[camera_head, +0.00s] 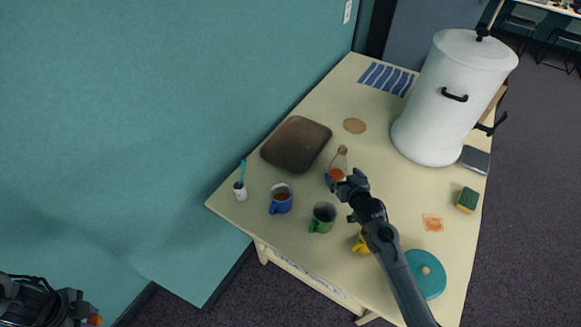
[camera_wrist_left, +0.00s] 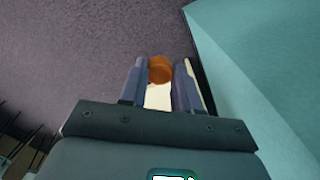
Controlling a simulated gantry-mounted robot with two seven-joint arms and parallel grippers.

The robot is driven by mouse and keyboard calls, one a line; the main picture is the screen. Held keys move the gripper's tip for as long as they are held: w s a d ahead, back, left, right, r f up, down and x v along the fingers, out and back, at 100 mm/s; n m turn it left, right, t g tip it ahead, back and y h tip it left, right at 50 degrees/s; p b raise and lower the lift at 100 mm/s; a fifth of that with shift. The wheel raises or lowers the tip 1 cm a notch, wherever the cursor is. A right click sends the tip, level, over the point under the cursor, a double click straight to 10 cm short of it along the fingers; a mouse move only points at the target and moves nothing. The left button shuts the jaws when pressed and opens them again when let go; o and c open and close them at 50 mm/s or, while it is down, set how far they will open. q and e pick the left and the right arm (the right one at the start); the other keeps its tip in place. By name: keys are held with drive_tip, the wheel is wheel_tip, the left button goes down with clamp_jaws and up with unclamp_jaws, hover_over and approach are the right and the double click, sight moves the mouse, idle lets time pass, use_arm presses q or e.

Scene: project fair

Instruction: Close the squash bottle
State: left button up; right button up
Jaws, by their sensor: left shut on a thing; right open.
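The squash bottle (camera_head: 340,160) is a small clear bottle with orange liquid at its bottom, standing upright near the middle of the table in the head view. My right gripper (camera_head: 336,183) is open, with its fingers close to the bottle's lower front; I cannot tell whether they touch it. My left gripper (camera_head: 88,314) is far off at the lower left, away from the table. It is shut on an orange cap (camera_wrist_left: 160,69), which sits between the fingertips in the left wrist view.
Near the bottle are a blue mug (camera_head: 281,203), a green mug (camera_head: 322,217), a partly hidden yellow mug (camera_head: 361,244), a brown tray (camera_head: 296,146) and a coaster (camera_head: 354,126). A large white urn (camera_head: 452,100) stands behind right. A teal lid (camera_head: 428,281) and sponge (camera_head: 467,200) lie right.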

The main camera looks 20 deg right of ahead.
sight(343, 165)
use_arm(q)
drive_tip(key=shift+f, duration=0.15)
use_arm(e)
drive_tip(key=shift+x, duration=2.55)
drive_tip(key=c, duration=1.2)
drive_tip(key=shift+o, duration=0.2)
drive_tip(key=shift+r, duration=0.3)
drive_tip(key=shift+r, duration=1.8)
use_arm(q)
drive_tip(key=shift+r, duration=0.25)
use_arm(e)
drive_tip(key=s+d+r, duration=0.3)
drive_tip(key=s+r, duration=0.3)
drive_tip(key=s, duration=0.5)
drive_tip(key=shift+d+r, duration=0.35)
drive_tip(key=shift+r, duration=0.05)
